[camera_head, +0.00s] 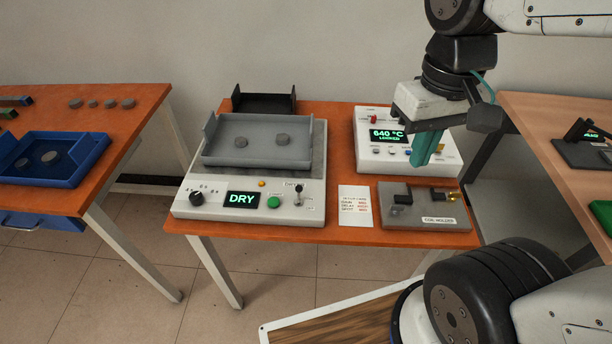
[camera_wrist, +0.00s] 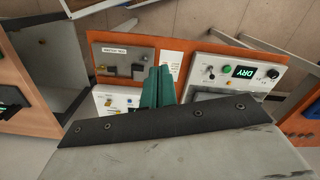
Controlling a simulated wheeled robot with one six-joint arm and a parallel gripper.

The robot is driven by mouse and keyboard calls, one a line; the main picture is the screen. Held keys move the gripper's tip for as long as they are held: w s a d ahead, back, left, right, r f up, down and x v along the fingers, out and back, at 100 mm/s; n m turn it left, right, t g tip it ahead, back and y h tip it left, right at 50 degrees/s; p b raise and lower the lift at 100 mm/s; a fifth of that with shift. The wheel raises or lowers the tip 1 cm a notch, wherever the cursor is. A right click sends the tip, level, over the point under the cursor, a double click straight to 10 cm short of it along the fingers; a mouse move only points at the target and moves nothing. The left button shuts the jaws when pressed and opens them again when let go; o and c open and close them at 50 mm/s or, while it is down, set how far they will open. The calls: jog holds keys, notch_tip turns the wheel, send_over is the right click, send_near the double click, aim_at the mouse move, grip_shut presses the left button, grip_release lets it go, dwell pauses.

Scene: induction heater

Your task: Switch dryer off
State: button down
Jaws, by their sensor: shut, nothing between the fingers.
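The dryer (camera_head: 180,210) is a pale box on the left of the middle orange table, with a grey tray (camera_head: 212,157) holding two dark round pieces on top. Its display (camera_head: 241,200) reads DRY in green. Its front has a black knob (camera_head: 196,198), a green button (camera_head: 273,202) and a toggle switch (camera_head: 298,194). The dryer panel also shows at the right of the wrist view (camera_wrist: 228,70). My gripper (camera_head: 421,160), with teal fingers, is shut and empty above the heater unit, to the right of the dryer. The fingers also show in the wrist view (camera_wrist: 157,84).
The heater unit (camera_head: 370,157) reads 640 °C. In front of it lies a grey coil holder (camera_head: 425,212), with a printed card (camera_head: 355,206) beside it. A blue tray (camera_head: 95,150) is on the left table. A black tray (camera_head: 264,102) stands behind the dryer.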

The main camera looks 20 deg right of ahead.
aim_at(299, 195)
jog(key=w+a+f+m+g+y, duration=0.1)
jog(key=w+f+m, duration=0.5)
jog(key=w, duration=0.6)
jog(key=w+a+f+m+g+y, duration=0.2)
jog(key=w+a+f+m, duration=0.2)
jog(key=w+f+m, duration=0.3)
jog(key=w+f, duration=0.1)
jog(key=w, duration=0.4)
jog(key=shift+s+f, duration=0.1)
jog(key=x, duration=1)
jog(key=shift+s+a, duration=0.25)
jog(key=shift+a, duration=0.05)
jog(key=shift+s+a+r, duration=0.2)
jog(key=shift+s+a, duration=0.05)
jog(key=shift+a, duration=0.35)
jog(key=shift+s+a+r, duration=0.25)
jog(key=shift+a, duration=0.3)
jog(key=shift+s+a+r, duration=0.1)
jog(key=shift+s+a, duration=0.1)
jog(key=shift+a, duration=0.3)
